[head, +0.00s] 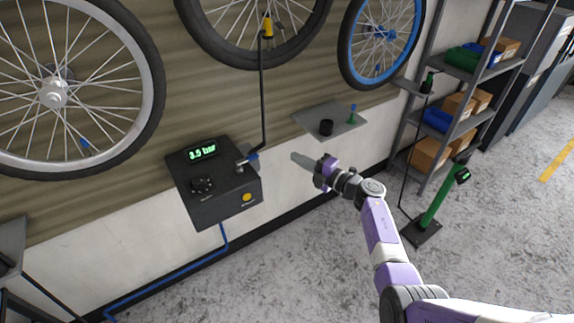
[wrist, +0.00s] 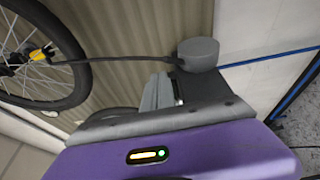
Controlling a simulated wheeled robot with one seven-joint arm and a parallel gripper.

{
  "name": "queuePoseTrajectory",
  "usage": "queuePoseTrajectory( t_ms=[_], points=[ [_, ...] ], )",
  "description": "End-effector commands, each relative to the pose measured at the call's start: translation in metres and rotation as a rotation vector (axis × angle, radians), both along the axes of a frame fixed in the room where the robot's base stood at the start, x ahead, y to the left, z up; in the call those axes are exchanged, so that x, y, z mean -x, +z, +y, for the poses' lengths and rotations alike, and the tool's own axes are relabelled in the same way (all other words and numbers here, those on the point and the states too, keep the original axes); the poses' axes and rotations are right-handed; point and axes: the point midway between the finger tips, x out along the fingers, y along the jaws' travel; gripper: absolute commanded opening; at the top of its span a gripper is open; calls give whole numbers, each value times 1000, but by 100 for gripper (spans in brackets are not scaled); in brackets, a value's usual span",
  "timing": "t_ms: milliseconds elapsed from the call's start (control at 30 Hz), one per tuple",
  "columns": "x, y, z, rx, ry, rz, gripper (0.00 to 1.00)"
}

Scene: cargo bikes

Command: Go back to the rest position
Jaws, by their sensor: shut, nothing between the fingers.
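My arm reaches in from the lower right of the head view. My gripper (head: 298,158) is shut and empty, its grey fingers pointing left toward the wall, to the right of the black inflator box (head: 222,205). In the wrist view my gripper's grey fingers (wrist: 158,93) show close together beyond the purple hand, with nothing between them. The box's display (head: 202,152) reads 3.5 bar. A black hose (head: 262,95) runs from the box up to a yellow chuck (head: 267,27) at the middle wheel; the chuck also shows in the wrist view (wrist: 40,53).
A metal rack (head: 408,115) and a green floor pump (head: 437,200) stand at right. Clear floor (head: 310,270) lies below.

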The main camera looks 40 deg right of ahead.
Motion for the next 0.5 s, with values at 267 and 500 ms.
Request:
queuePoseTrajectory(
  t_ms=[267, 500],
  points=[
    [4, 0, -10, 0, 1, 0, 0],
    [4, 0, -10, 0, 1, 0, 0]
  ],
)
